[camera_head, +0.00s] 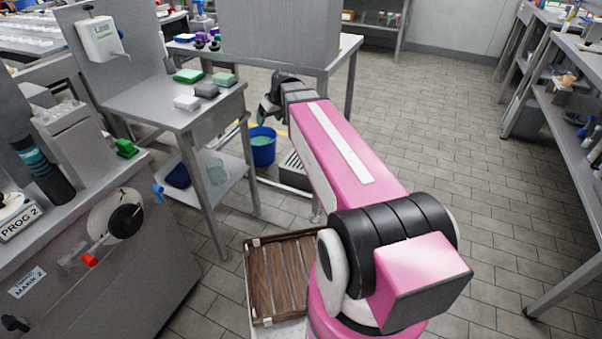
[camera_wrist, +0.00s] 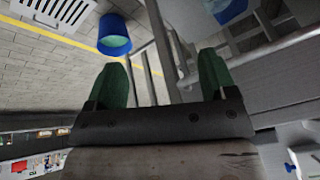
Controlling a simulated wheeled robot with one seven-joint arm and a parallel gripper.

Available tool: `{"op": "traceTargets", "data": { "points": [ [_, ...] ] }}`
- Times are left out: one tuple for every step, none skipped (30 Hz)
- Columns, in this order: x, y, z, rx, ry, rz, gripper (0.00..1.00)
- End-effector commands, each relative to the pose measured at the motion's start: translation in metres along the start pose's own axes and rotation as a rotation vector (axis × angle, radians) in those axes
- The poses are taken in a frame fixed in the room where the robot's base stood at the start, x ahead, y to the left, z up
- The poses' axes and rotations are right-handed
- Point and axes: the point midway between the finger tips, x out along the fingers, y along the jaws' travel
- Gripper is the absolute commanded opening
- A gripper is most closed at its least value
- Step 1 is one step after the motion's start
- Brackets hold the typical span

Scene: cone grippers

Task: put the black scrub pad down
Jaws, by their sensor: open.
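The black scrub pad (camera_head: 206,90) lies flat on the steel side table (camera_head: 150,106) in the head view, among other pads. My gripper (camera_head: 266,112) is to the right of that table, beyond its right edge and apart from the pad. In the wrist view, my gripper (camera_wrist: 163,78) has its two green fingers spread wide with nothing between them. The black pad does not show in the wrist view.
A white pad (camera_head: 187,103), a green pad (camera_head: 188,75) and a grey-green pad (camera_head: 223,79) lie around it. A blue bucket (camera_head: 262,150) stands below my gripper; it also shows in the wrist view (camera_wrist: 114,36). A wooden crate (camera_head: 281,236) is near my base. Floor at right is clear.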

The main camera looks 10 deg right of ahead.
Motion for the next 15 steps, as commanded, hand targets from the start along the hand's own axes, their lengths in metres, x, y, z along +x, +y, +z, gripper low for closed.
{"op": "traceTargets", "data": {
  "points": [
    [0.01, 0.001, 0.032, 0.047, -0.042, 0.017, 0.78],
    [0.016, 0.003, 0.046, 0.077, -0.065, 0.03, 0.78],
    [0.023, 0.005, 0.067, 0.117, -0.096, 0.047, 0.78],
    [0.028, 0.006, 0.082, 0.146, -0.117, 0.061, 0.78],
    [0.033, 0.007, 0.097, 0.175, -0.14, 0.075, 0.78],
    [0.038, 0.009, 0.116, 0.213, -0.169, 0.095, 0.78],
    [0.042, 0.01, 0.131, 0.24, -0.189, 0.11, 0.78],
    [0.046, 0.01, 0.144, 0.266, -0.209, 0.124, 0.78],
    [0.049, 0.011, 0.161, 0.298, -0.233, 0.144, 0.78],
    [0.052, 0.011, 0.173, 0.321, -0.25, 0.158, 0.78],
    [0.054, 0.012, 0.184, 0.341, -0.265, 0.171, 0.78],
    [0.056, 0.012, 0.197, 0.366, -0.283, 0.188, 0.78],
    [0.058, 0.012, 0.206, 0.383, -0.295, 0.199, 0.78],
    [0.059, 0.012, 0.213, 0.397, -0.305, 0.209, 0.78],
    [0.06, 0.013, 0.221, 0.413, -0.316, 0.221, 0.78]
  ]
}}
